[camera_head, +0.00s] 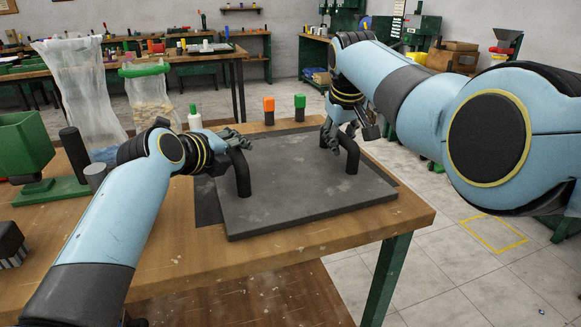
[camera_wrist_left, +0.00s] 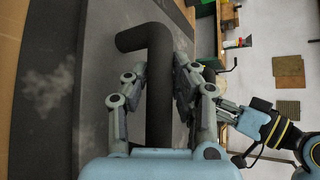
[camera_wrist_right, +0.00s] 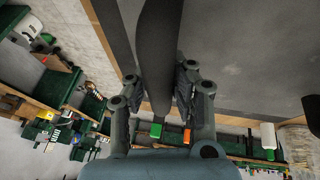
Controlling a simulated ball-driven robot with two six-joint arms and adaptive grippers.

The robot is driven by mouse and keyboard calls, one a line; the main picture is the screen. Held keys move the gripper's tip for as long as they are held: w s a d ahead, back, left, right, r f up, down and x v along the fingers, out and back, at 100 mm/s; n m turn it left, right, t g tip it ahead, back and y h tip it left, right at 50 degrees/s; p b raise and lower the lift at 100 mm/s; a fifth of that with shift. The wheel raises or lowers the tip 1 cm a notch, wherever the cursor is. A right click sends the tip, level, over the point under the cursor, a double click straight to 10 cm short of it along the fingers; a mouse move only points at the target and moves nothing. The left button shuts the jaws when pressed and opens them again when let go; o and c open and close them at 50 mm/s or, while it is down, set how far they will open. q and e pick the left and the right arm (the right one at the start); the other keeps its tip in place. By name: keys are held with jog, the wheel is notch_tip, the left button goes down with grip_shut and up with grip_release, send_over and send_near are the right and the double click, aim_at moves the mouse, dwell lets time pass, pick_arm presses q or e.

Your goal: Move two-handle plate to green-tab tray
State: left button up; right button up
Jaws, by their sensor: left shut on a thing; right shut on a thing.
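The two-handle plate (camera_head: 300,195) is a thick grey slab with black bar handles, lying flat at the table's right end. I cannot tell whether it touches what is below. My left gripper (camera_head: 238,143) is shut on the left handle (camera_head: 243,175), which stands between its fingers in the left wrist view (camera_wrist_left: 160,95). My right gripper (camera_head: 341,135) is shut on the right handle (camera_head: 352,157), also between its fingers in the right wrist view (camera_wrist_right: 158,60). No tray is clearly distinguishable.
A dark flat surface (camera_head: 206,207) shows past the plate's left edge. A white bottle (camera_head: 195,118), clear bags (camera_head: 150,98) and a green stand (camera_head: 50,190) are on the left. The wooden table (camera_head: 405,215) ends just right of the plate.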

pick_arm(q)
jog(key=shift+f, duration=0.1)
grip_shut()
pick_arm(e)
grip_shut()
jog(key=shift+d, duration=0.1)
